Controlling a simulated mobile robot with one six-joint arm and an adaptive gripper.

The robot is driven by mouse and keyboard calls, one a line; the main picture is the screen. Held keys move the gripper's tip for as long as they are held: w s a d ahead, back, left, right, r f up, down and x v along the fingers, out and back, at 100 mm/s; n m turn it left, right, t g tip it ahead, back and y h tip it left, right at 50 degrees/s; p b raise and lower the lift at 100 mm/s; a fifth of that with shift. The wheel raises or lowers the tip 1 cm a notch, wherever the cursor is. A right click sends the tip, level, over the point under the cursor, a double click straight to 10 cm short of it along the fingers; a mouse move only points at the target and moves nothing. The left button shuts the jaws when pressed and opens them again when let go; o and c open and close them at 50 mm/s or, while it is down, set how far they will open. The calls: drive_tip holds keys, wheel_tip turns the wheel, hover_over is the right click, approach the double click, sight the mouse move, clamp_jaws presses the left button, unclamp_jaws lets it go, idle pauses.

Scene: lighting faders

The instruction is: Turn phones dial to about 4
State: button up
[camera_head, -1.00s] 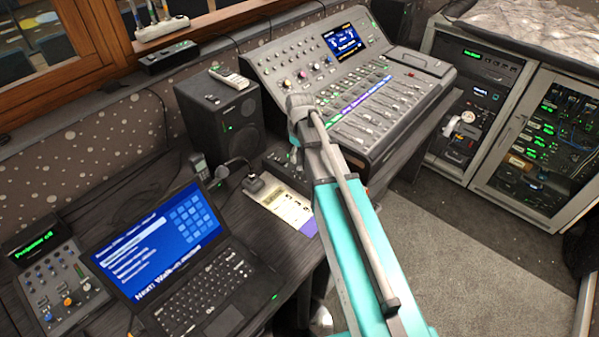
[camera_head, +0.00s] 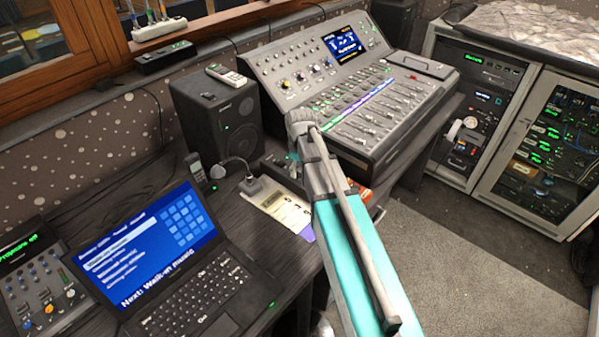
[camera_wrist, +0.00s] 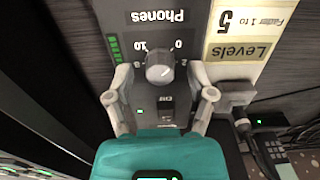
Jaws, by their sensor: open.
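The phones dial (camera_wrist: 159,68) is a round silver-grey knob on a small dark box (camera_wrist: 160,28) labelled "Phones", upside down in the wrist view. Its scale shows 0 at the right and 10 at the left. I cannot read its exact setting. My gripper (camera_wrist: 160,82) is open, with one finger on each side of the dial and a visible gap to each side. In the head view the same box (camera_head: 272,162) stands in front of the speaker, partly hidden by my arm, and the dial cannot be made out.
A paper sheet (camera_head: 280,207) marked "Levels" lies beside the box. A microphone (camera_head: 250,184), a speaker (camera_head: 228,120) and a laptop (camera_head: 150,255) stand nearby. The mixing console (camera_head: 350,110) is behind my arm.

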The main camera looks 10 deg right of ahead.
idle(0.3)
clamp_jaws()
drive_tip(key=shift+m, duration=0.4)
drive_tip(key=m, duration=0.9)
drive_tip(key=shift+s+m, duration=0.1)
drive_tip(key=shift+m, duration=0.3)
drive_tip(key=m, duration=1)
drive_tip(key=shift+m, duration=0.3)
